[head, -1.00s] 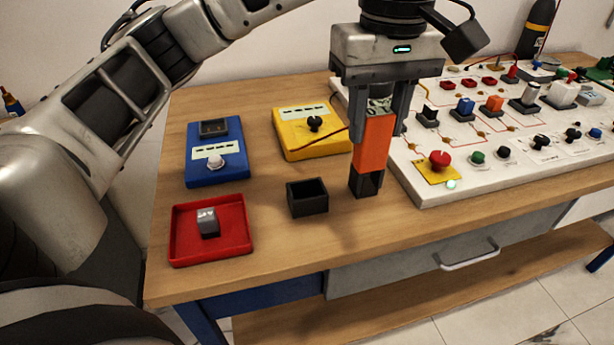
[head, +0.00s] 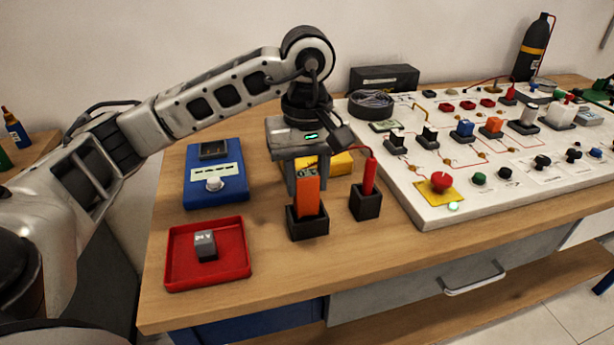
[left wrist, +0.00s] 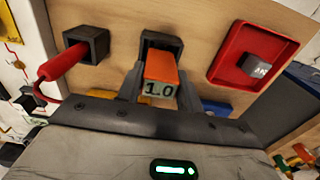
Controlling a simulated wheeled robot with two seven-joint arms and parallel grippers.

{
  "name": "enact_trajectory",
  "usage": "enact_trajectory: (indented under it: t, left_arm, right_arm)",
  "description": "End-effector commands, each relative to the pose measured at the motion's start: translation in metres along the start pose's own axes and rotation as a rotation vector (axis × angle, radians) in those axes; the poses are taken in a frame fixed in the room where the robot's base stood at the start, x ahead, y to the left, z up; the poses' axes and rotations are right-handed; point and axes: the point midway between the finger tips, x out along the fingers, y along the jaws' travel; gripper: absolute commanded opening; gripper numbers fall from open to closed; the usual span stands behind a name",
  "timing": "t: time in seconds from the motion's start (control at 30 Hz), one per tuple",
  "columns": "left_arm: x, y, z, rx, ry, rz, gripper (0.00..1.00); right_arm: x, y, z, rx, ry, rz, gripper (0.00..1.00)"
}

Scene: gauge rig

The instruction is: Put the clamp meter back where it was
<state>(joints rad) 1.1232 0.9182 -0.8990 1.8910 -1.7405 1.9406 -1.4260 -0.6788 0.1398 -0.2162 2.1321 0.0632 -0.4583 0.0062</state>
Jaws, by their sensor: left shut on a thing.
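The orange clamp meter (head: 307,198) is upright between the fingers of my left gripper (head: 307,180), which is shut on it. Its lower end is at the mouth of the left black holder (head: 308,227) and looks to be inside it; how deep I cannot tell. In the left wrist view the meter (left wrist: 161,68) shows a display reading "1.0", with the holder (left wrist: 161,40) just beyond it. My right gripper is not in view.
A red probe (head: 369,178) stands in the right black holder (head: 366,206), close by. A red tray (head: 176,255) with a grey block (head: 205,245) lies left, below a blue meter (head: 217,190). A yellow meter (head: 342,165) is partly hidden behind my gripper. The white circuit board (head: 440,212) fills the right.

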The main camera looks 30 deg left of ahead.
Motion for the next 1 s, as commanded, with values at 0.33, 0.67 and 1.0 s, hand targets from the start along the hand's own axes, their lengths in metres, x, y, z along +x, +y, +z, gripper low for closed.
enact_trajectory:
  t: [0.33,0.67,1.0]
  left_arm:
    - [0.005,0.0,0.0,0.0,0.001,0.002,0.1]
    - [0.003,0.0,0.0,0.0,0.001,0.002,0.58]
    - [-0.038,0.002,0.0,0.001,0.005,0.008,0.58]
  right_arm:
    - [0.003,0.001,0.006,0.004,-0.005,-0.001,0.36]
    - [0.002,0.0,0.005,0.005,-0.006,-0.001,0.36]
    - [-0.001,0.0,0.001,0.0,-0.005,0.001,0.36]
